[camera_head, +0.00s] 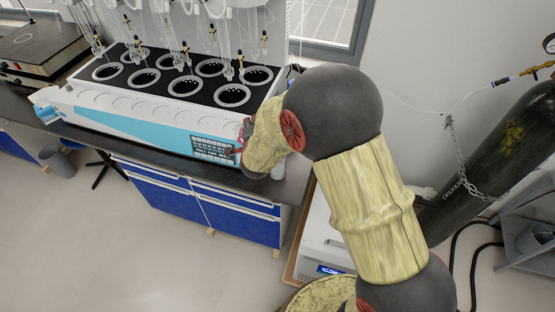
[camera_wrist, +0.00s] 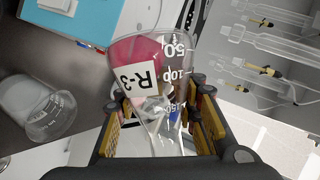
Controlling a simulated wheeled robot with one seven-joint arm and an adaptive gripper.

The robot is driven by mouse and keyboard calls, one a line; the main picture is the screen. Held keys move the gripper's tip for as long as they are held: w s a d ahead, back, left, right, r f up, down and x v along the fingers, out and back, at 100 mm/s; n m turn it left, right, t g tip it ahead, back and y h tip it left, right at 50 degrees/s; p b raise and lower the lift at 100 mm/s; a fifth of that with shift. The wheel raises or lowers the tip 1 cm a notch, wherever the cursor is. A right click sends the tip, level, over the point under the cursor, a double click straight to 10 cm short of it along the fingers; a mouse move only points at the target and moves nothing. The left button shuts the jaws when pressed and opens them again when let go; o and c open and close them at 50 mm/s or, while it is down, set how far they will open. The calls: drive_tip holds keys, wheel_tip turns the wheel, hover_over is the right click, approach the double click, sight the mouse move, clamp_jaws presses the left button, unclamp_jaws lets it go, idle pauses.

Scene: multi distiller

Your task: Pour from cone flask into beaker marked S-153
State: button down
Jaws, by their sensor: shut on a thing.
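My gripper (camera_wrist: 158,112) is shut on a clear cone flask (camera_wrist: 125,52) labelled R-3, with white volume marks. Red-pink colour shows in the flask, but I cannot tell how much is liquid. A clear beaker (camera_wrist: 40,108) stands on the dark counter to the left in the wrist view, apart from the flask. No S-153 label can be read on it. In the head view my arm ends at the counter beside the distiller, and the flask is mostly hidden there.
The white and blue multi distiller (camera_head: 140,115), with several ringed wells and glassware above, fills the back of the dark counter (camera_head: 165,157). Blue drawers (camera_head: 240,222) are below. A dark gas cylinder (camera_head: 490,150) with a chain leans at the right. Floor is clear at front left.

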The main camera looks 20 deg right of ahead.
drive_tip(key=shift+w+a+r+m+t+y+b, duration=0.15)
drive_tip(key=shift+r+m+t+y+b, duration=0.35)
drive_tip(key=shift+b, duration=0.5)
drive_tip(key=shift+s+d+f+m+b, duration=0.25)
drive_tip(key=shift+m+b, duration=0.45)
drive_tip(key=shift+b, duration=0.55)
drive_tip(key=shift+d+f+m+t+y+b, duration=0.15)
drive_tip(key=shift+m+t+y+b, duration=0.35)
drive_tip(key=shift+b, duration=2.35)
drive_tip(key=shift+a+f+m+t+y+b, duration=0.15)
drive_tip(key=shift+m+y+b, duration=0.4)
drive_tip(key=shift+b, duration=2.3)
drive_tip(key=shift+d+f+m+t+b, duration=0.2)
drive_tip(key=shift+m+t+b, duration=0.15)
drive_tip(key=shift+m+b, duration=0.4)
drive_tip(key=shift+r, duration=0.15)
drive_tip(key=n+p, duration=0.1)
drive_tip(key=p, duration=0.3)
drive_tip(key=n+g+h+p, duration=0.1)
drive_tip(key=p, duration=0.4)
drive_tip(key=shift+a+r+n, duration=0.2)
drive_tip(key=shift+r+n, duration=0.2)
drive_tip(key=p, duration=0.4)
drive_tip(key=shift+r+n+g, duration=0.25)
drive_tip(key=shift+n+g, duration=0.15)
